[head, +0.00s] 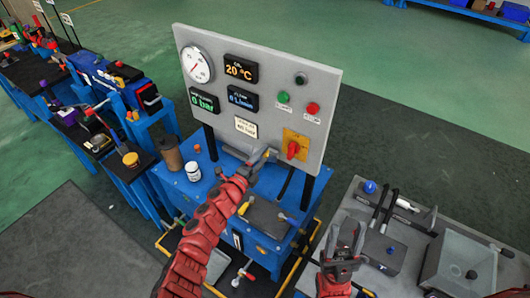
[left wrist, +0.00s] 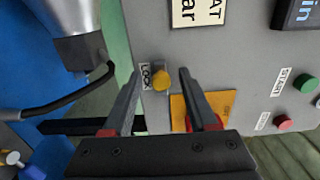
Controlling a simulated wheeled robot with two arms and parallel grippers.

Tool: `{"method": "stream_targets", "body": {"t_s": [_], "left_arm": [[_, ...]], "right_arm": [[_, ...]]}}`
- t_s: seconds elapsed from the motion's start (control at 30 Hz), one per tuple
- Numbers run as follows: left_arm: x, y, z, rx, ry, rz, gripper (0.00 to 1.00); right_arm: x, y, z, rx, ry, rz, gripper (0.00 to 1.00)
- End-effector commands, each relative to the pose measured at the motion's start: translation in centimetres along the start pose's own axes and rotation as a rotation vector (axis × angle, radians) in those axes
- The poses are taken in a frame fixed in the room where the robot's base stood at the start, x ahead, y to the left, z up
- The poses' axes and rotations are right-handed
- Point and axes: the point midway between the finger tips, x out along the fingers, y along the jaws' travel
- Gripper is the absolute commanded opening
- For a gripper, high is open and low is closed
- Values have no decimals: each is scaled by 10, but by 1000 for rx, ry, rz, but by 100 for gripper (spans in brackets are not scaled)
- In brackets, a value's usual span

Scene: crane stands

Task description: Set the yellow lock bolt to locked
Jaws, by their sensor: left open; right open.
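The yellow lock bolt (left wrist: 161,80) shows in the left wrist view as a small round yellow knob on the grey panel (head: 225,150), beside a LOCK label (left wrist: 146,77). My left gripper (left wrist: 158,73) is open, with one finger on each side of the knob in that view. I cannot tell whether the fingers touch it. In the head view my left gripper (head: 262,158) is at the panel's lower edge, and I cannot make out the bolt there. My right gripper (head: 345,240) is open and empty, over the right side near the grey table, away from the panel.
A yellow plate with a red rotary switch (head: 293,149) is right of my left gripper. Green (head: 283,97) and red (head: 313,108) buttons sit above it. A grey table (head: 420,225) is at right.

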Motion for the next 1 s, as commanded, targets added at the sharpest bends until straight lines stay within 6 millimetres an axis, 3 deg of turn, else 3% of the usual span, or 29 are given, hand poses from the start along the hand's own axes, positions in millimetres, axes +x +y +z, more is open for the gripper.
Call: {"method": "stream_targets", "body": {"t_s": [0.2, 0.53, 0.87, 1.0], "left_arm": [[12, -1, -3, -2, 4, -1, 59], [13, 0, -2, -2, 4, 0, 59], [13, 0, -2, -2, 4, 0, 0], [13, 0, -2, -2, 3, 0, 0]], "right_arm": [[3, 0, 0, 0, 0, 0, 50], [3, 0, 0, 0, 0, 0, 50], [3, 0, -1, 0, 0, 0, 50], [3, 0, 0, 0, 0, 0, 50]]}}
